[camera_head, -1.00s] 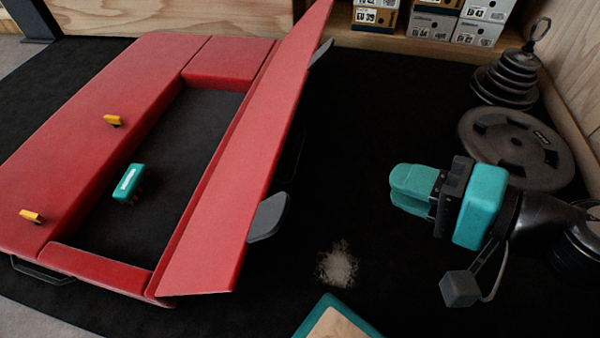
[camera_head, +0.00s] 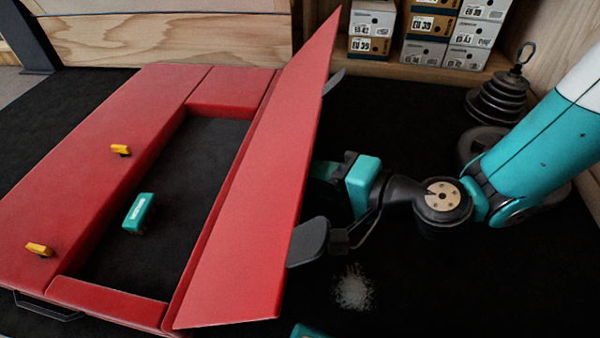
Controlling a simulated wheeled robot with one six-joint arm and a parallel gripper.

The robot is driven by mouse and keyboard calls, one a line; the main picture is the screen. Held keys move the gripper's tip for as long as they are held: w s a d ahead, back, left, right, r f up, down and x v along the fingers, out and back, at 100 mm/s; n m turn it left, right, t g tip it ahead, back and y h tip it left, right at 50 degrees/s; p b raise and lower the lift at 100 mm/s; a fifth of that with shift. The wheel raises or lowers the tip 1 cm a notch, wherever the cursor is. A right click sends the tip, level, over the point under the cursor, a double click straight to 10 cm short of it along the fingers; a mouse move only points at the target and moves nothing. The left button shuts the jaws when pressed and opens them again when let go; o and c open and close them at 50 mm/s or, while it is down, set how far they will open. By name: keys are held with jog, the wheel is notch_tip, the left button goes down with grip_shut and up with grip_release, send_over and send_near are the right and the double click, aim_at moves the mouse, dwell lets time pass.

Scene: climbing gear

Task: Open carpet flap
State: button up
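The red mat (camera_head: 100,150) lies on the black floor, with a rectangular opening in it. Its long red flap (camera_head: 265,190) stands tilted up along the right side of the opening. A grey tab (camera_head: 308,242) sticks out from the flap's right side near the front, and another grey tab (camera_head: 334,80) shows near the far end. My gripper (camera_head: 324,172) is just right of the flap, pointing left. Its fingertips are partly hidden behind the flap, so I cannot tell whether it is open or touches the flap.
A teal brush-like object (camera_head: 138,212) lies in the opening. Two yellow pieces (camera_head: 121,150) sit on the red mat. White powder (camera_head: 354,288) lies on the floor. Weight plates (camera_head: 500,98) and shoe boxes (camera_head: 425,50) stand at the back right.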

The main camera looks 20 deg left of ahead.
jog(key=shift+a+f, duration=0.1)
jog(key=shift+a, duration=0.25)
